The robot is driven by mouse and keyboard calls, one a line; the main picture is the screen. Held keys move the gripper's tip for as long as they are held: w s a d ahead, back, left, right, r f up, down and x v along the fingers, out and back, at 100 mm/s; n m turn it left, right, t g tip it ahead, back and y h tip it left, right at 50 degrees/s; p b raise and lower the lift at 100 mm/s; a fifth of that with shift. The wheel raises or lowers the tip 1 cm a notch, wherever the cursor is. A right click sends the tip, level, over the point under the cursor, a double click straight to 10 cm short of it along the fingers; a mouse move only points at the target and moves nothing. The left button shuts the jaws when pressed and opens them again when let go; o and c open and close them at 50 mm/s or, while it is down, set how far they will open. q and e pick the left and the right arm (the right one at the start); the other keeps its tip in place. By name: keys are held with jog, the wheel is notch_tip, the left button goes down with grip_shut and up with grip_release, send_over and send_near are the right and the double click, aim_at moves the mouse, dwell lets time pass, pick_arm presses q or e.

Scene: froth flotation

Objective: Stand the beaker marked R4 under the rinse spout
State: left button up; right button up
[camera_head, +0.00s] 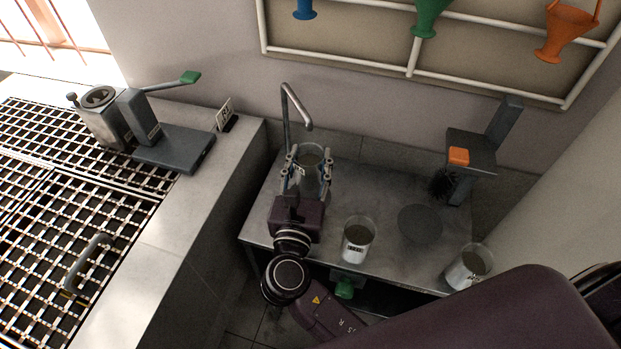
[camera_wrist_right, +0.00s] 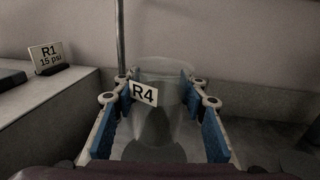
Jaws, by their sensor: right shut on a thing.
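The beaker marked R4 (camera_head: 309,158) stands upright between the fingers of my right gripper (camera_head: 303,168), at the back left of the grey table. Its R4 label (camera_wrist_right: 144,93) and clear walls show in the right wrist view, with the blue finger pads (camera_wrist_right: 160,110) on both sides of it. The right gripper is shut on this beaker. The rinse spout (camera_head: 296,104) is a bent metal pipe that rises behind it, and its tip is above and close to the beaker's rim. I cannot tell whether the beaker's base touches the table. My left gripper is not in view.
Two more beakers stand near the table's front, one in the middle (camera_head: 358,239) and one at right (camera_head: 468,267). A dark stand with an orange part (camera_head: 458,155) is at back right. A ledge with an R1 card (camera_head: 224,114) and black grating (camera_head: 60,200) lies left.

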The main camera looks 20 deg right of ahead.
aim_at(310, 177)
notch_tip(310, 177, down, 2)
jog(key=shift+f, duration=0.1)
notch_tip(310, 177, down, 3)
jog(key=shift+w+f+b, duration=0.1)
jog(key=shift+f+b, duration=0.05)
jog(key=shift+b, duration=0.15)
jog(key=shift+f, duration=0.35)
jog(key=o, duration=0.9)
jog(key=shift+o, duration=1.3)
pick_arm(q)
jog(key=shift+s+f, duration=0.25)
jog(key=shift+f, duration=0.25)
pick_arm(e)
jog(key=shift+r, duration=0.1)
